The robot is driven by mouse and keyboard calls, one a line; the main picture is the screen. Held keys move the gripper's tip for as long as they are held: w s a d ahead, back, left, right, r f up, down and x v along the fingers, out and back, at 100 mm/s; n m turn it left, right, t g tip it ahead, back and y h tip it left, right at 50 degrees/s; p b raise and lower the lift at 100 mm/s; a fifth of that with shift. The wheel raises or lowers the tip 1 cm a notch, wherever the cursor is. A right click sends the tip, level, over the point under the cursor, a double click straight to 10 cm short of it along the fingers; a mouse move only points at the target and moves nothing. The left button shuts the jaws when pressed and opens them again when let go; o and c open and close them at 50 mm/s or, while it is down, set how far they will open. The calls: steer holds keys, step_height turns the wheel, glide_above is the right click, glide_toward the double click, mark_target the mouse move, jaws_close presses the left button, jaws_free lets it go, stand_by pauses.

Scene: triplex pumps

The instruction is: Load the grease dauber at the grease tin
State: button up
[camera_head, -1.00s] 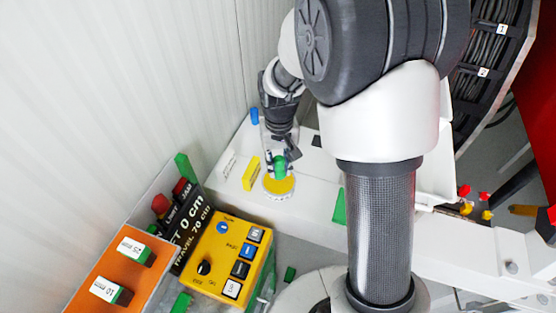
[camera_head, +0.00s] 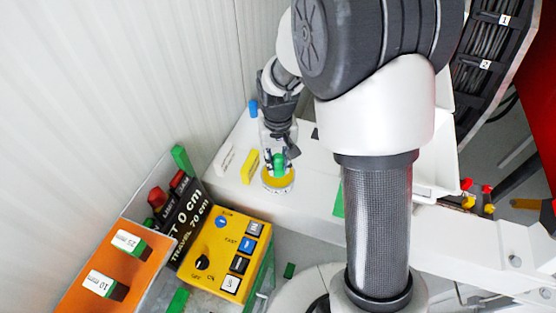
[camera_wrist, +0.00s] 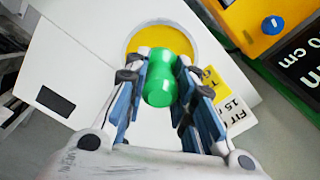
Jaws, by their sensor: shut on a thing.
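The grease tin (camera_head: 278,184) is a round, pale-rimmed tin of yellow grease on the white bench top; it also shows at the top of the wrist view (camera_wrist: 206,42). My gripper (camera_head: 280,162) is shut on the green handle (camera_wrist: 160,78) of the dauber, which also shows in the head view (camera_head: 280,163). The dauber is held over the tin. Its lower end is hidden behind the handle and fingers, so I cannot tell whether it touches the grease.
A yellow label (camera_head: 250,167) and a white label (camera_head: 224,159) stand left of the tin. A yellow button box (camera_head: 228,252) and an orange panel (camera_head: 115,268) are at front left. The bench right of the tin is clear.

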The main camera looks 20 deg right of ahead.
mark_target(278, 156)
steer(key=shift+s+f+b, duration=0.1)
steer(key=shift+f+b, duration=0.25)
steer(key=shift+f, duration=0.25)
stand_by(1.2)
steer(key=shift+r+p, duration=2.75)
steer(key=shift+r, duration=0.85)
steer(key=shift+f, duration=0.1)
